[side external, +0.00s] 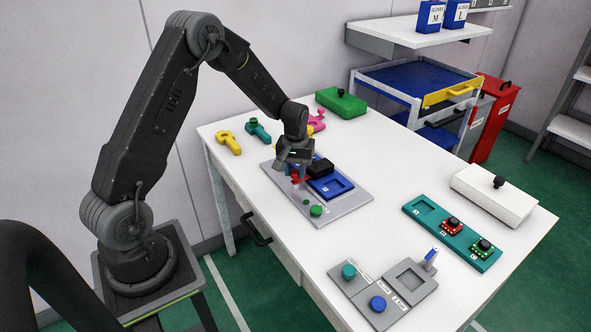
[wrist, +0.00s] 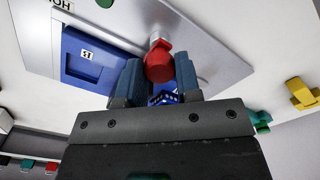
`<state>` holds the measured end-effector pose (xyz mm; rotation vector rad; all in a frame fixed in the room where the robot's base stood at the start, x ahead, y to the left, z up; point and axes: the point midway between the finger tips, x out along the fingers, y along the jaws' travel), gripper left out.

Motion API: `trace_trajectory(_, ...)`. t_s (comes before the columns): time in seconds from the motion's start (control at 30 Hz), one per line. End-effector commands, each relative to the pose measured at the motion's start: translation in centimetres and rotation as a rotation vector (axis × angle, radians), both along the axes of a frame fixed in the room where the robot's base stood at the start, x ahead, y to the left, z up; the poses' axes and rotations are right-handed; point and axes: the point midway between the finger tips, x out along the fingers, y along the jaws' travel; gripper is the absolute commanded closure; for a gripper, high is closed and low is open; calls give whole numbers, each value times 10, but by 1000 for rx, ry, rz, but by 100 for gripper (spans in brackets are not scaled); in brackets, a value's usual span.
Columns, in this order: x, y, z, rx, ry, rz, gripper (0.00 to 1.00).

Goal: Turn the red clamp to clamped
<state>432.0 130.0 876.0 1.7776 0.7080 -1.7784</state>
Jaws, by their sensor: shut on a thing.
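The red clamp (side external: 300,180) stands on the grey plate (side external: 350,204), beside the blue fixture (side external: 331,187). My gripper (side external: 296,163) is down over the clamp and hides part of it in the side view. In the wrist view the rounded red end of the clamp (wrist: 158,66) sits between the two blue-grey fingers of my gripper (wrist: 157,72), which are shut on it. The blue fixture (wrist: 88,58), with a labelled recess, is to the left of the fingers there. I cannot read the clamp's position marking.
A green button (side external: 316,211) is on the plate's near end. Yellow (side external: 229,142) and teal (side external: 257,131) pieces lie behind left, a green box (side external: 341,103) behind. A teal tray (side external: 451,235) and grey panel (side external: 362,304) lie nearer. White table between them is clear.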

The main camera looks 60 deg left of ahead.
Motion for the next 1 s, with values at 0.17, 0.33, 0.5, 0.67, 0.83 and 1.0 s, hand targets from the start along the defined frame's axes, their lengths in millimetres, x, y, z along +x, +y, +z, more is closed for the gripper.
trace_trajectory(0.17, 1, 0, 1, 0, -1, 35, 92)
trace_trajectory(0.33, 1, 0, 1, 1, -2, 45, 92)
trace_trajectory(0.5, 1, 0, 1, 1, -2, 45, 92)
trace_trajectory(0.67, 1, 0, 1, 0, -3, 45, 65)
trace_trajectory(0.83, 1, 0, 1, 0, -1, 44, 48)
trace_trajectory(1.0, 0, 0, 0, 0, -1, 43, 43)
